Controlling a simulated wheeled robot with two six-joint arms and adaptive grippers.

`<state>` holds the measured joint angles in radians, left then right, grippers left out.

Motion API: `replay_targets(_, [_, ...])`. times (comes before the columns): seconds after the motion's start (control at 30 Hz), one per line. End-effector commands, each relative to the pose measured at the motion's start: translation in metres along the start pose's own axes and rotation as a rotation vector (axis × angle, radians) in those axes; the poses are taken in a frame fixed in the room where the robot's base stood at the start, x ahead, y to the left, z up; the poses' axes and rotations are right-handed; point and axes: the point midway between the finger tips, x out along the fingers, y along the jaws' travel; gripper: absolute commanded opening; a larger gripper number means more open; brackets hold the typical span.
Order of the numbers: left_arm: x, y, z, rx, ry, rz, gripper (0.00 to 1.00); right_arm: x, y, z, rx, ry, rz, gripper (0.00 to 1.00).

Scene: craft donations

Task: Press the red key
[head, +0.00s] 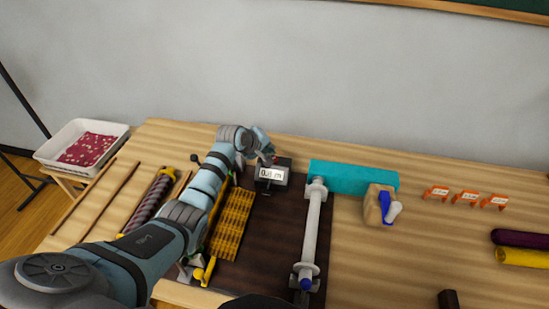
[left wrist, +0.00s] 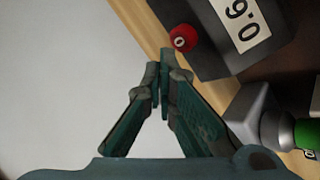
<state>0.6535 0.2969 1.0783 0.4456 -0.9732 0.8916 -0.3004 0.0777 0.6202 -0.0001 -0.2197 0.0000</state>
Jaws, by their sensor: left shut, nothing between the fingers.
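The red key (left wrist: 184,37) is a round red button with a small pale mark on the top of a dark counter box (left wrist: 185,12). In the head view the box (head: 272,186) stands at the back of the table, and its white display reads about 0.6 m. My left gripper (left wrist: 163,58) is shut and empty. In the wrist view its tips lie just short of the red key, and I cannot tell whether they touch it. In the head view my left gripper (head: 267,151) is at the back edge of the box and largely hides the key. My right gripper is not in view.
A dark mat (head: 275,230) carries a yellow slatted rack (head: 233,222) and a white roller (head: 312,235). Teal cloth (head: 345,177), a tan block (head: 374,205) and orange tags (head: 465,197) lie to the right. A white tray (head: 60,139) stands at the left.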

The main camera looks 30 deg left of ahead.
Motion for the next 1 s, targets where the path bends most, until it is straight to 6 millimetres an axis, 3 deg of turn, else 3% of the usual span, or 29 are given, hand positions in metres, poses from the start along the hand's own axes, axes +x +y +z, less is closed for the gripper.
replay_targets(1.0, [0.0057, -0.0057, 0.0025, 0.0, 0.0, 0.0, 0.0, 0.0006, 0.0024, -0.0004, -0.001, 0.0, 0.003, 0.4])
